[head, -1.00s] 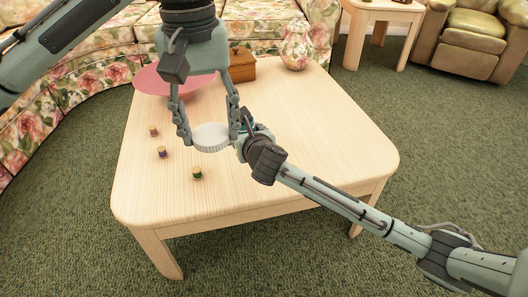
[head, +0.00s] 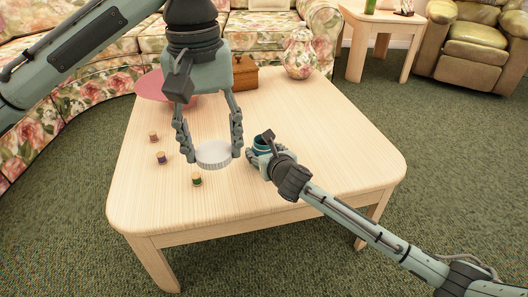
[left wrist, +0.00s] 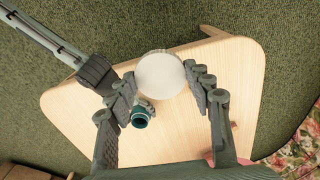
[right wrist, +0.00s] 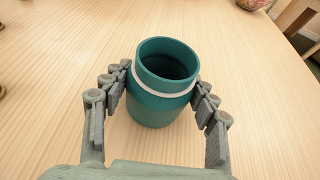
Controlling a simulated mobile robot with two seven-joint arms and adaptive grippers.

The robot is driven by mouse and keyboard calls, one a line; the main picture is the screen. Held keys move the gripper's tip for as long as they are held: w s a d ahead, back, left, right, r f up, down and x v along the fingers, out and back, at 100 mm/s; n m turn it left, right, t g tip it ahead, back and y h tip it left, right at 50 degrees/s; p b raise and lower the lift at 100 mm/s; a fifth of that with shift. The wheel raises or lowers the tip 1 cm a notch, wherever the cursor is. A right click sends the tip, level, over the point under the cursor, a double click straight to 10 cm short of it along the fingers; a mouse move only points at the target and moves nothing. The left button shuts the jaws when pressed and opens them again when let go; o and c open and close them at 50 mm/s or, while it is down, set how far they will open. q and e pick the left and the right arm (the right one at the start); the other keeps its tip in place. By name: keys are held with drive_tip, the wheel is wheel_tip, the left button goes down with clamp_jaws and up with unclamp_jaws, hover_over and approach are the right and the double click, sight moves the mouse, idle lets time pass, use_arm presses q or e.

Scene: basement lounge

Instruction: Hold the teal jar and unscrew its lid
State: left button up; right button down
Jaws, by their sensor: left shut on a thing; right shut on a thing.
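The teal jar (head: 262,143) is open at the top, with a pale ring around its neck. The right wrist view shows its empty-looking mouth and wall (right wrist: 158,108). My right gripper (head: 260,159) is shut around the jar's sides and holds it upright; I cannot tell whether its base touches the table. The round white lid (head: 214,155) is off the jar, to its left. My left gripper (head: 213,157), pointing down, is shut on the lid's rim. The lid also shows between the fingers in the left wrist view (left wrist: 160,73), apart from the jar (left wrist: 140,122).
The pale wooden table (head: 325,150) has several small spools (head: 160,158) left of the lid. A pink dish (head: 160,88), a wooden box (head: 244,77) and a floral vase (head: 299,55) stand at the back. The table's right side is clear.

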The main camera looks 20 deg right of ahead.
drive_tip(key=shift+f, duration=0.15)
drive_tip(key=shift+c, duration=2.4)
unclamp_jaws()
